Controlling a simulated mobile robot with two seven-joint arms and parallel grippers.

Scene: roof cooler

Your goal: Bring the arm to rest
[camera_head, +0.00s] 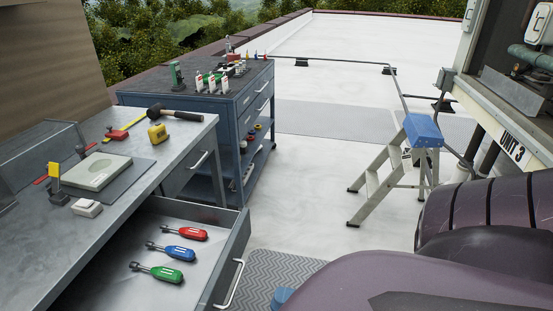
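Large purple-grey links of my own arm, with dark bands, fill the lower right of the head view. No fingertips of either gripper show, so I cannot see whether they hold anything. A drawer (237,258) of the grey workbench (140,150) is pulled open. In it lie a red screwdriver (185,233), a blue screwdriver (172,251) and a green screwdriver (157,272), side by side and apart from one another.
The bench carries a hammer (172,114), a yellow tape measure (157,134) and a pale green block (96,171). A blue tool cabinet (229,117) stands behind. A stepladder (378,178) stands right of centre, near the rooftop unit. White roof floor lies clear between cabinet and ladder.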

